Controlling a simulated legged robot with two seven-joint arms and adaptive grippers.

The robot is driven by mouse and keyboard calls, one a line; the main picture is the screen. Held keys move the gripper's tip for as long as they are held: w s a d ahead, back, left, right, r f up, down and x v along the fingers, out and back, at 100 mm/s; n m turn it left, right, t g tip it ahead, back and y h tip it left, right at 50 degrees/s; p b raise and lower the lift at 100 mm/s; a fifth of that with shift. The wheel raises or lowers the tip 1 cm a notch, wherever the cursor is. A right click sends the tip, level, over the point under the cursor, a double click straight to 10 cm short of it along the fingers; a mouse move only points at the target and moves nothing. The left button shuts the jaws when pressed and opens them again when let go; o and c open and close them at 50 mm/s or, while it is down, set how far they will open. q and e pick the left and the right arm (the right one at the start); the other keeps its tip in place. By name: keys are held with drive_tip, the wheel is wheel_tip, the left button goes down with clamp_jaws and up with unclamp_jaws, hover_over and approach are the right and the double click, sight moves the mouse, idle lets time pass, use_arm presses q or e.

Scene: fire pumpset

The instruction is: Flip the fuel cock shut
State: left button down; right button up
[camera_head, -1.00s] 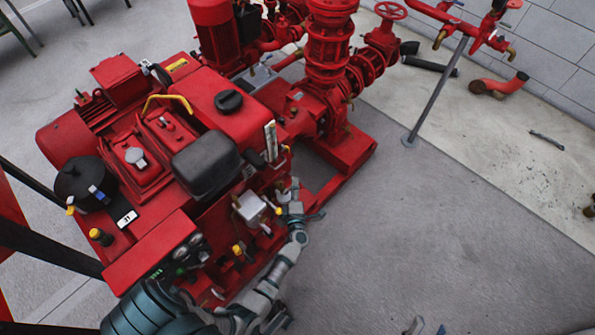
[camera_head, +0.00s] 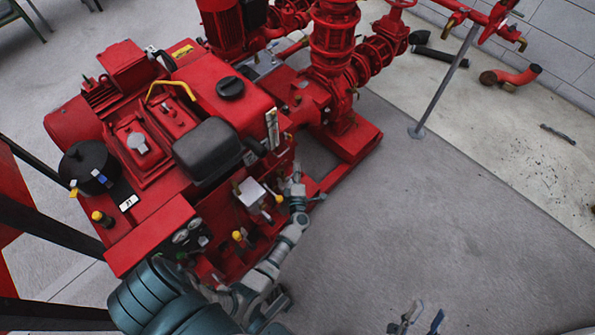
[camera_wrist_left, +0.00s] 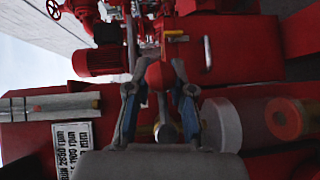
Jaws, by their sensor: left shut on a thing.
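The red pump engine (camera_head: 190,130) fills the left of the head view. My left gripper (camera_head: 305,193) is at its near right side, close to a pale box (camera_head: 250,193) and a yellow-tipped lever (camera_head: 278,198). In the left wrist view, the left fingers (camera_wrist_left: 157,75) stand on either side of a small red part, shut on it. This seems to be the fuel cock, but its handle is mostly hidden and its angle cannot be told. My right gripper (camera_head: 418,318) is at the bottom edge, open and empty, away from the engine.
A black air-filter cover (camera_head: 206,150) and a yellow knob (camera_head: 238,236) stand out from the engine. Red pump pipes (camera_head: 335,50) rise behind. A grey post (camera_head: 445,85) stands on the floor at right. The grey floor (camera_head: 420,220) right of the engine is clear.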

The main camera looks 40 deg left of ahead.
use_arm(q)
drive_tip(key=shift+w+d+m+h+p, duration=0.25)
drive_tip(key=shift+d+m+h+p, duration=0.25)
drive_tip(key=shift+p, duration=0.5)
drive_tip(key=shift+d+f, duration=0.2)
drive_tip(key=shift+f, duration=0.05)
use_arm(e)
drive_tip(key=f+g, duration=0.1)
drive_tip(key=w+f+g, duration=0.1)
drive_tip(key=g, duration=0.1)
drive_tip(key=w+f+g, duration=0.1)
drive_tip(key=f, duration=0.1)
drive_tip(key=shift+w+a+n, duration=0.1)
drive_tip(key=shift+w+n, duration=0.05)
drive_tip(key=shift+n, duration=0.15)
use_arm(q)
drive_tip(key=c, duration=0.9)
unclamp_jaws()
drive_tip(key=shift+d+f, duration=0.1)
drive_tip(key=shift+c, duration=0.2)
drive_tip(key=shift+g, duration=0.3)
use_arm(e)
drive_tip(key=shift+w+d+f+h, duration=0.15)
drive_tip(key=shift+w+d+h, duration=0.05)
drive_tip(key=shift+h, duration=0.1)
use_arm(q)
drive_tip(key=shift+s, duration=0.15)
use_arm(e)
drive_tip(key=shift+s, duration=0.1)
